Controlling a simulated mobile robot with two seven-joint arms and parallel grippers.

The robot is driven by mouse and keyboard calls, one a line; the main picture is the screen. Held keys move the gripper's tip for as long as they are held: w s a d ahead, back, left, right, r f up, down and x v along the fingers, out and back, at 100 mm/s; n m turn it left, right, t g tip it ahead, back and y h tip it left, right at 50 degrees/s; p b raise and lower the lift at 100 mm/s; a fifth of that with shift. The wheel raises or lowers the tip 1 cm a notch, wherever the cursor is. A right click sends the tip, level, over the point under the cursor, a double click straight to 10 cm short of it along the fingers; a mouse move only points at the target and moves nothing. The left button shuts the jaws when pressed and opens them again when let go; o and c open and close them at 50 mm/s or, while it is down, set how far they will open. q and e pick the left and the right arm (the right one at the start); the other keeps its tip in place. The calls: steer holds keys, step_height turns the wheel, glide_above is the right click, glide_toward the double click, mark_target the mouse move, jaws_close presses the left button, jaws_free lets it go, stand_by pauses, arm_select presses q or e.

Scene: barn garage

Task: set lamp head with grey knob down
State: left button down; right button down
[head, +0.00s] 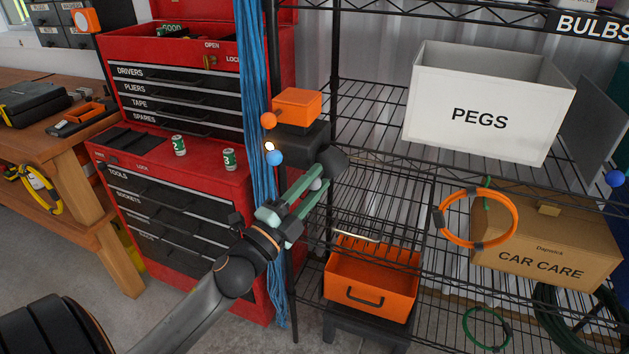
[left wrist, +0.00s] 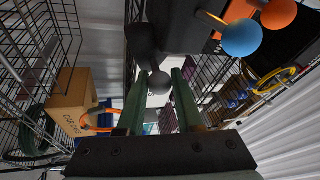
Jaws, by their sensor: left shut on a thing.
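My left gripper (head: 312,186) has its green fingers shut on a small round grey knob (head: 318,184). The knob also shows between the fingertips in the left wrist view (left wrist: 159,82). It belongs to a dark lamp head (head: 329,160), which is held just beyond the fingertips at the front of the wire rack. In the left wrist view the dark lamp head (left wrist: 143,45) is above the knob, partly merged with dark shapes behind. I cannot tell whether it touches anything. My right gripper is not in view.
An orange box (head: 298,106) sits above a black block (head: 297,142), close to the lamp head. Orange (head: 268,120) and blue (head: 274,158) balls project there. A rack post and blue cords (head: 255,90) stand beside them. An orange bin (head: 370,287) is below; wire shelf right of the gripper looks clear.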

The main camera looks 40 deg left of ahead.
arm_select(q)
steer(key=shift+r, duration=0.1)
steer(key=c, duration=0.9)
jaws_free()
steer(key=shift+o, duration=0.2)
steer(key=shift+s, duration=0.1)
steer(key=shift+s+f, duration=0.3)
steer(key=shift+f, duration=0.05)
steer(key=b+v, duration=0.3)
steer(key=v, duration=0.8)
steer(key=shift+s+b, duration=0.3)
steer(key=shift+s, duration=0.05)
steer(key=shift+r, duration=0.1)
